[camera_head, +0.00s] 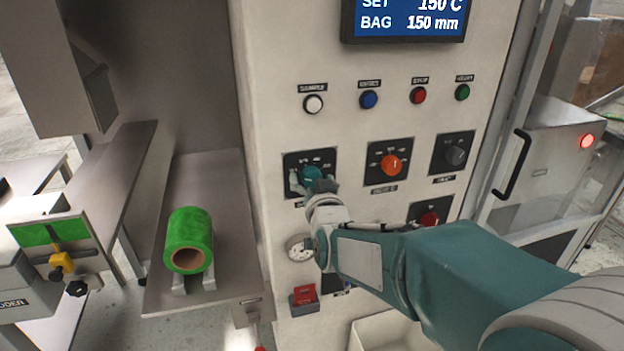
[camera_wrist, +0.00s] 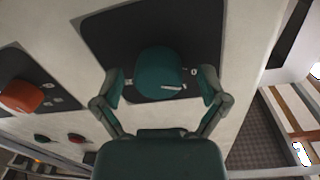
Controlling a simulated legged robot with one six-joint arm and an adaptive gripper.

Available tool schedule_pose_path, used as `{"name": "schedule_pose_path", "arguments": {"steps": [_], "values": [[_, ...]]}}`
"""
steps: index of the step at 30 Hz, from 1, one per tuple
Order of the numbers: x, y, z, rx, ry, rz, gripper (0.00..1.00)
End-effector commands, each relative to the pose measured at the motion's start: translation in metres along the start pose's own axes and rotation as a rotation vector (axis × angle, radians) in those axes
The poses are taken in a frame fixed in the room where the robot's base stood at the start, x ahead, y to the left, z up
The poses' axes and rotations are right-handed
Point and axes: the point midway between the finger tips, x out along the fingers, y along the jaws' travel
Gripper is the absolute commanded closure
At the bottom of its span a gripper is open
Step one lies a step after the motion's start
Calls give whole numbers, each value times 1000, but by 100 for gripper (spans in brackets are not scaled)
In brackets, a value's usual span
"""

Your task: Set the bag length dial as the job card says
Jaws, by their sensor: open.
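A teal dial (camera_head: 311,173) sits on a black plate at the left of the dial row on the pale machine panel. In the wrist view the teal dial (camera_wrist: 160,72) shows a short white pointer mark. My gripper (camera_head: 313,183) is at this dial. In the wrist view the fingers of my gripper (camera_wrist: 162,84) are open, one on each side of the dial, with gaps visible. My gripper hides the dial's label and part of its scale. The display (camera_head: 408,20) reads SET 150 C and BAG 150 mm. I cannot make out a job card.
An orange dial (camera_head: 391,165) and a dark grey dial (camera_head: 456,155) are to the right. A red knob (camera_head: 429,218) is below them. Several push buttons run above. A round gauge (camera_head: 299,247) and red switch (camera_head: 304,294) are below. A green film roll (camera_head: 188,241) lies left.

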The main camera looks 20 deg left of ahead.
Motion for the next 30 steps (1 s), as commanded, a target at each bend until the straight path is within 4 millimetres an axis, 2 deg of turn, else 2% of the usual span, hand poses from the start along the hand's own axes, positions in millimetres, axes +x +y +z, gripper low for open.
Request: {"name": "schedule_pose_path", "arguments": {"steps": [3, 5, 6, 9, 20, 30], "values": [[0, 0, 0, 0, 1, 0, 7], [-1, 0, -1, 0, 1, 0, 34], [-1, 0, -1, 0, 1, 0, 52], [0, 0, -1, 0, 1, 0, 91], [0, 0, 0, 23, 0, 0, 90], [0, 0, 0, 212, -9, 2, 90]]}}
